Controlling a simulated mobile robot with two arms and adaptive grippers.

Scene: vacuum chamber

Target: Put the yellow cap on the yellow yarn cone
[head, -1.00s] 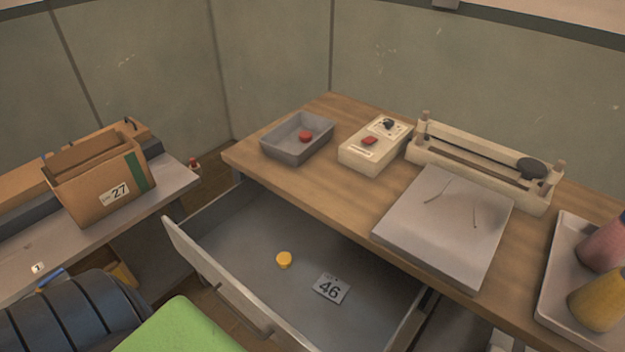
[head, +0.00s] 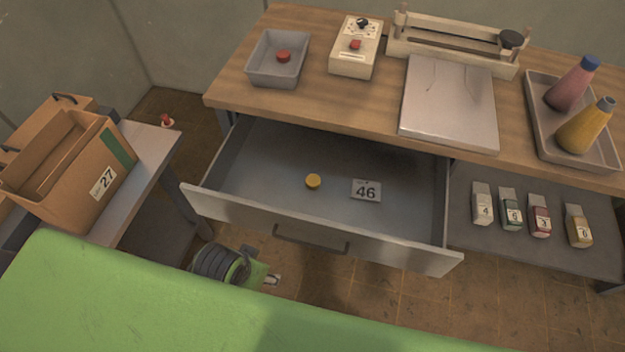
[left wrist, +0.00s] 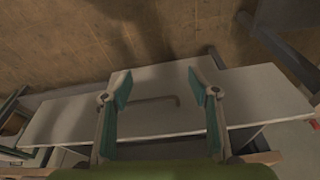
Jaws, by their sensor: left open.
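The yellow yarn cone (head: 583,130) leans in a grey tray (head: 543,98) at the right of the wooden table. Its tip is bare and dark. In the left wrist view my left gripper (left wrist: 158,88) is open, with nothing between its teal-padded fingers. Beyond the fingers I see a pale panel with a handle, which looks like the drawer front (left wrist: 150,122). The cap is not visible there. My right gripper is not in view.
A pink cone (head: 572,86) with a blue cap shares the tray. A grey bin (head: 262,74) with a red cap, a control box (head: 350,62) and a flat plate (head: 450,100) stand on the table. Several bottles stand on the lower shelf (head: 465,225). A cardboard box (head: 75,175) is at left.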

